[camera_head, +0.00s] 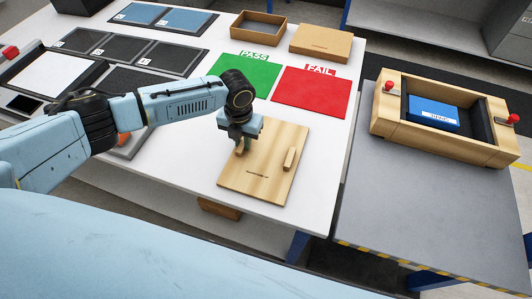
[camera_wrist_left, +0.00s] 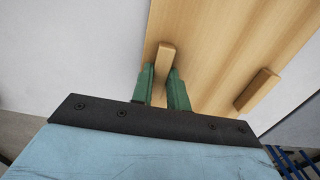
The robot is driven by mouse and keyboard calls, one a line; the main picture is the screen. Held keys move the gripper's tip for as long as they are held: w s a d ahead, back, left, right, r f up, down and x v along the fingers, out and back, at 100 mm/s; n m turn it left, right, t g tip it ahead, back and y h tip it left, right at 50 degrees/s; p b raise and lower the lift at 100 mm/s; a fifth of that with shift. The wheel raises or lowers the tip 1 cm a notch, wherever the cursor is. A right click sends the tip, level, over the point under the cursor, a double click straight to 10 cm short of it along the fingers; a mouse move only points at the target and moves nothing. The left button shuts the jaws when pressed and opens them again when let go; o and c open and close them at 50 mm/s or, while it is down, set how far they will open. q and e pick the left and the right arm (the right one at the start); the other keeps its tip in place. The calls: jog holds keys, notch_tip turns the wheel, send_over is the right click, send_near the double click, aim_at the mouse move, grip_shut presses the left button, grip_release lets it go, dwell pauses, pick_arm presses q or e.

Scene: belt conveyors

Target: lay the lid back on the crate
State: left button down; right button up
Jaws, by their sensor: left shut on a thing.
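The lid is a flat light-wood board (camera_head: 262,182) with two raised wooden handle bars. It is at the front right of the white table in the head view, and I cannot tell whether it touches the table. My left gripper (camera_head: 240,143) is above its left part. In the left wrist view the green fingers (camera_wrist_left: 165,88) are shut on one handle bar (camera_wrist_left: 165,60); the other bar (camera_wrist_left: 257,91) is free. The open wooden crate (camera_head: 392,131) stands on the grey surface at the right, with a blue box (camera_head: 433,113) inside. My right gripper is not in view.
The crate has red-topped fittings (camera_head: 513,119) at its ends. A green PASS mat (camera_head: 247,76) and a red FAIL mat (camera_head: 312,92) lie behind the lid. Cardboard boxes (camera_head: 321,43) stand at the back. A gap separates the white table from the grey surface (camera_head: 385,215).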

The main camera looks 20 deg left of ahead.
pick_arm(q)
jog(key=shift+w+r, duration=0.1)
jog(key=shift+r, duration=0.05)
jog(key=s+r+m, duration=0.2)
jog(key=r+m, duration=0.8)
jog(key=m, duration=0.7)
jog(key=s+r+m, duration=0.2)
jog(key=r+m, duration=0.8)
jog(key=m, duration=0.8)
jog(key=shift+s+d+r+m, duration=0.25)
jog(key=shift+s+r+m, duration=0.05)
jog(key=shift+r, duration=0.05)
jog(key=shift+s+d+f, duration=0.1)
